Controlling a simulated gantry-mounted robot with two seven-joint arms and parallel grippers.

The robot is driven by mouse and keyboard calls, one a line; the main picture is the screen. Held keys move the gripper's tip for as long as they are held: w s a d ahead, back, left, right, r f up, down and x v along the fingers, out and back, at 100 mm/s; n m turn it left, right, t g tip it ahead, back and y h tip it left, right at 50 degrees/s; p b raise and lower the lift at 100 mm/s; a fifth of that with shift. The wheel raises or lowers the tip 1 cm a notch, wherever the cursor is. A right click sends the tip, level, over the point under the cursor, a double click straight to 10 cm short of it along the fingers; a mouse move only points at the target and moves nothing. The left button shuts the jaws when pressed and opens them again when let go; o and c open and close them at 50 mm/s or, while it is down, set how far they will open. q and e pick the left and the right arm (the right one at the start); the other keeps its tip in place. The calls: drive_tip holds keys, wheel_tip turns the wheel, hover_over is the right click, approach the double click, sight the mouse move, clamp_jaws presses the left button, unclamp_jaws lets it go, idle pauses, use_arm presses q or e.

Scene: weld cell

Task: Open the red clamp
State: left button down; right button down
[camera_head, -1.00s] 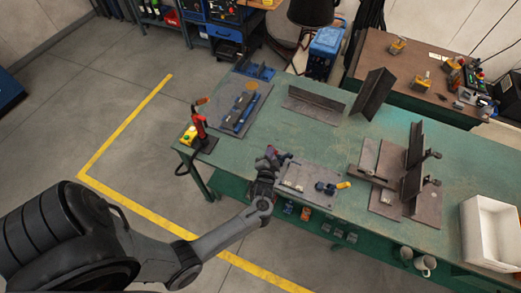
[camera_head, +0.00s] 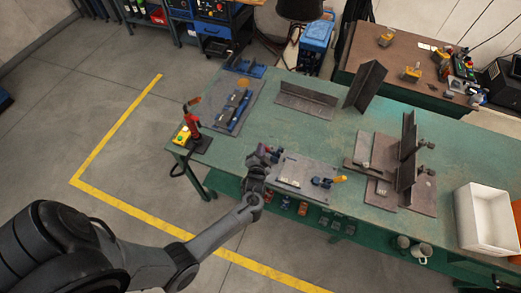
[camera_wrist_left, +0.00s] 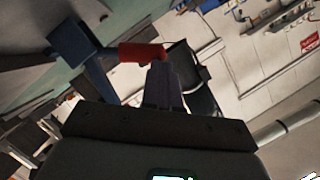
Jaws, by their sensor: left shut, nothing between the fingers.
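The red clamp has a red handle (camera_wrist_left: 140,53) and a blue body (camera_wrist_left: 74,45) in the left wrist view. In the head view its blue part (camera_head: 278,153) shows at the back left corner of a grey plate (camera_head: 308,172), and my gripper partly hides it. My left gripper (camera_head: 264,153) is at that corner, close beside the clamp. In the left wrist view its fingers (camera_wrist_left: 162,80) are shut and empty, with their tips right at the red handle's end. I cannot tell whether they touch it. My right gripper is not in view.
A blue clamp with a yellow handle (camera_head: 340,179) is on the same plate, to the right. Angled steel plates (camera_head: 408,155) stand to the right, beside a white bin (camera_head: 465,222).

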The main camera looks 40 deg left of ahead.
use_arm(q)
drive_tip(key=shift+r, duration=0.15)
drive_tip(key=w+r+p+v, duration=0.1)
drive_tip(key=r+p+v, duration=0.1)
drive_tip(key=v, duration=1)
drive_tip(key=shift+s+d+r+p, duration=0.15)
drive_tip(key=shift+d+r+p, duration=0.1)
drive_tip(key=shift+d+p, duration=0.5)
drive_tip(key=shift+a, duration=0.1)
